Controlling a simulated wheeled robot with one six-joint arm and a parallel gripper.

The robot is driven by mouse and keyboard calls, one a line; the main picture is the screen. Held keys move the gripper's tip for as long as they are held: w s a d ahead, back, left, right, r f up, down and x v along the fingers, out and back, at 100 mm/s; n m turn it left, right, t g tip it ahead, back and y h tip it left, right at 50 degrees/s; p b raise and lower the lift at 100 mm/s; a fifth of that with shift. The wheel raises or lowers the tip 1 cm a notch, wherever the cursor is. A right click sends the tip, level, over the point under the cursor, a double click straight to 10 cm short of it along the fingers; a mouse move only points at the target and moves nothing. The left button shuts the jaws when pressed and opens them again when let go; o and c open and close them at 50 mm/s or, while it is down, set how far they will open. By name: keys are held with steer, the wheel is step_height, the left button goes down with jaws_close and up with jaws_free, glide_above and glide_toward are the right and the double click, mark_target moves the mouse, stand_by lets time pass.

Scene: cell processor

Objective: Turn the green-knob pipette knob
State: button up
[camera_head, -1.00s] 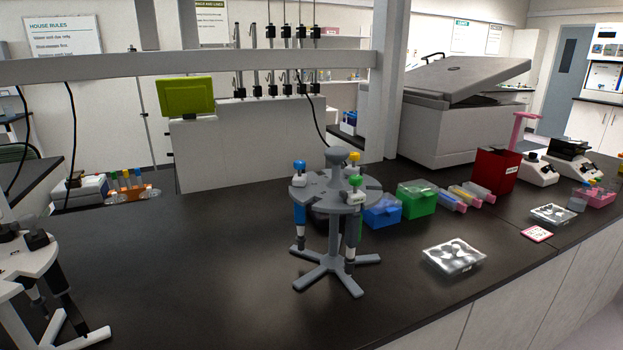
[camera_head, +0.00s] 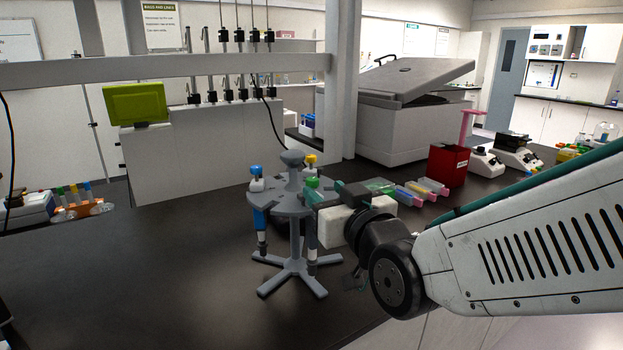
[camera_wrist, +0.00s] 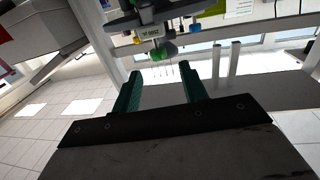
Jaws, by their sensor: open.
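The grey pipette stand (camera_head: 280,205) stands upright on the dark bench. On it are pipettes with a blue knob (camera_head: 256,171), a yellow knob (camera_head: 309,161) and a green knob (camera_head: 313,183). My gripper (camera_head: 325,195) reaches in from the right, close beside the green-knob pipette. In the wrist view its two green fingers (camera_wrist: 163,77) are apart with nothing between them. The arm hides part of the stand's right side.
A red box (camera_head: 447,165) and colored tube racks (camera_head: 410,192) stand behind my arm. A large grey machine with a raised lid (camera_head: 405,120) is at the back. A green screen (camera_head: 137,103) is at the back left. The bench left of the stand is clear.

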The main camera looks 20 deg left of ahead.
mark_target(315, 182)
steer(key=x, duration=0.7)
jaws_close()
